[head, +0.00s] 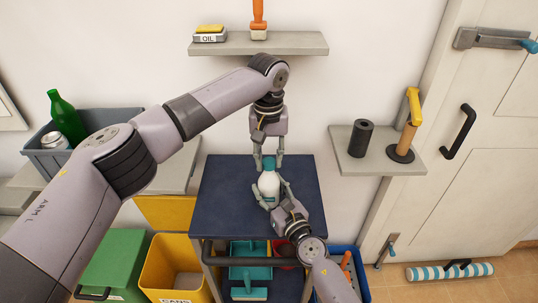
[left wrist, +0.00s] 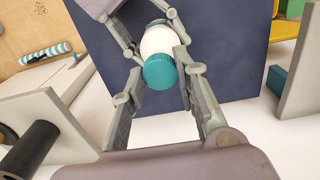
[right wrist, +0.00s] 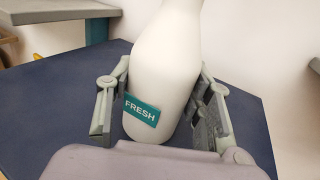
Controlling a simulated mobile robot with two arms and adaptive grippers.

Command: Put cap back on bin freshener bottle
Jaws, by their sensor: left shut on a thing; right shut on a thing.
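The white bin freshener bottle (head: 268,188) stands upright over the blue table top. Its teal FRESH label shows in the right wrist view (right wrist: 142,110). My right gripper (head: 272,197) is shut on the bottle's body, one finger on each side. The teal cap (head: 269,163) is at the top of the bottle's neck, in line with it. My left gripper (head: 268,160) points down from above and is shut on the cap. The cap also shows in the left wrist view (left wrist: 164,73), in front of the bottle. Whether the cap is seated on the neck I cannot tell; the right wrist view cuts off the top.
The blue table top (head: 225,205) is otherwise clear. A shelf (head: 300,43) hangs above. A side shelf at the right holds a black roll (head: 361,138) and a yellow-handled tool (head: 410,120). Coloured bins sit below.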

